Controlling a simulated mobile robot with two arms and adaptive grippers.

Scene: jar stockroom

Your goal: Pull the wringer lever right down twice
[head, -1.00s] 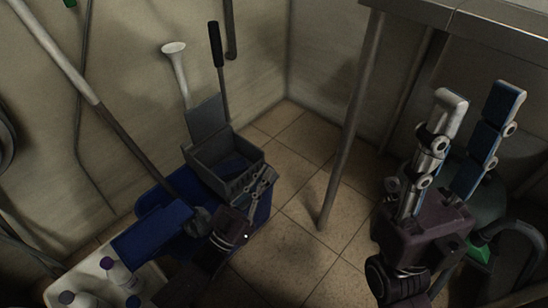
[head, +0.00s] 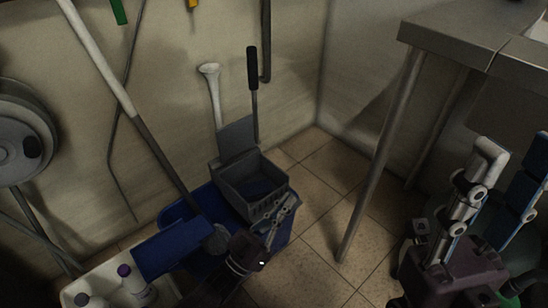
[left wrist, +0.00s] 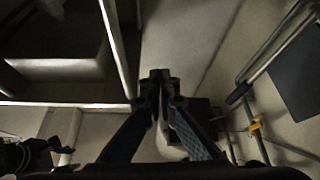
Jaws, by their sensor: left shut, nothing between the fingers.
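The wringer lever (head: 252,68) has a black grip on a thin grey rod and stands nearly upright behind the wringer. The grey wringer (head: 230,182) sits on a blue mop bucket (head: 170,214). My left gripper (head: 288,203) is shut and empty in front of the wringer's right side, apart from the lever and hiding part of the bucket. Its closed fingertips also show in the left wrist view (left wrist: 160,76); I cannot surely pick out the lever there. My right gripper (head: 512,165) is at the right edge, fingers upward and spread, partly cut off, with nothing visible between them.
A white flared handle (head: 210,72) stands left of the lever. A long mop handle (head: 110,65) leans into the bucket. A metal table (head: 450,38) with a leg is at right. A white tray (head: 78,285) with bottles is at lower left. Floor tiles (head: 325,185) between are clear.

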